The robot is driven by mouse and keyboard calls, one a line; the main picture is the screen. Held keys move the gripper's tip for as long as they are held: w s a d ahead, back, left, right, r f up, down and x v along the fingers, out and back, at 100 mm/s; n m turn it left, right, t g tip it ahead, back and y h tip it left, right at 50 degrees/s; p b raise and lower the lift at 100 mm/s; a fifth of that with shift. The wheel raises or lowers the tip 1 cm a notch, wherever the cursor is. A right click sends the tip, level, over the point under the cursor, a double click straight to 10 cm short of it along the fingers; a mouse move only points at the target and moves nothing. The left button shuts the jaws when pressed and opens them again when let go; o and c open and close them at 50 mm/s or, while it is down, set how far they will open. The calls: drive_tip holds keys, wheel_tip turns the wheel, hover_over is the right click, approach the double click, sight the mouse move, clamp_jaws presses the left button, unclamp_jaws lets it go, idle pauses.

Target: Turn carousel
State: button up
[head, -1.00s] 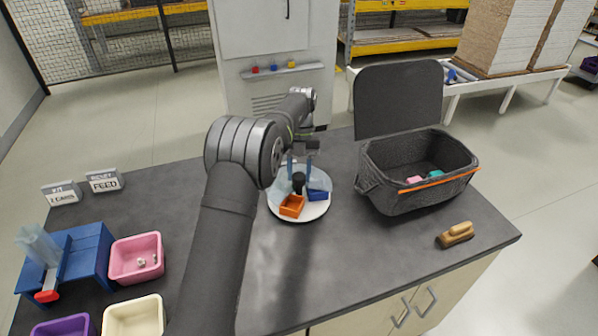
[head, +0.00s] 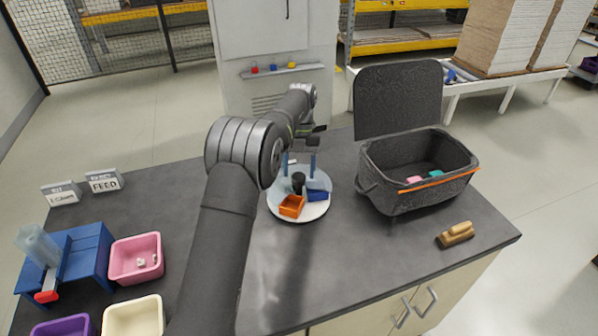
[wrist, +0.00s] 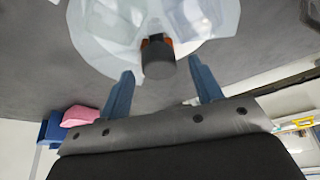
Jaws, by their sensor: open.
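The carousel (head: 311,211) is a round white turntable on the grey table, just right of my arm in the head view. It has a dark central knob (head: 298,181), an orange bin (head: 291,206), a blue bin (head: 317,193) and pale translucent bins. In the wrist view the white carousel (wrist: 207,48) fills the top, with the dark knob (wrist: 157,58) at its near middle. My gripper (head: 299,163) is above the far part of the carousel. Its two blue fingers (wrist: 163,85) are spread apart and nothing is between them. The knob shows beyond the fingertips; contact cannot be told.
A black open-lidded basket (head: 412,193) stands right of the carousel, with a brush (head: 455,235) in front of it. On the left are a blue fixture (head: 80,256), a pink bin (head: 136,258), a cream bin (head: 134,318) and small signs (head: 104,181). Table between is clear.

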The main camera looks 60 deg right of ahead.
drive_tip(key=s+v, duration=0.1)
drive_tip(key=v, duration=0.5)
drive_tip(key=shift+w+r, duration=0.25)
drive_tip(key=shift+w, duration=0.3)
drive_tip(key=c, duration=0.6)
drive_tip(key=shift+s+a+n+h, duration=0.4)
drive_tip(key=shift+s+n+h, duration=0.1)
drive_tip(key=shift+n, duration=0.6)
drive_tip(key=c, duration=0.7)
drive_tip(key=s+a+f+n+g+h, duration=0.1)
drive_tip(key=s+a+n, duration=0.4)
drive_tip(key=n, duration=0.7)
drive_tip(key=a+g+h, duration=0.1)
drive_tip(key=a+h, duration=0.1)
drive_tip(key=shift+a+f+n+h, duration=0.3)
drive_tip(key=shift+a+f, duration=0.1)
hover_over(309, 215)
drive_tip(key=s, duration=0.2)
wheel_tip(309, 215, down, 9)
drive_tip(key=shift+w+f, duration=0.25)
drive_tip(key=shift+w, duration=0.8)
drive_tip(key=shift+w+a, duration=0.1)
drive_tip(key=shift+w, duration=0.75)
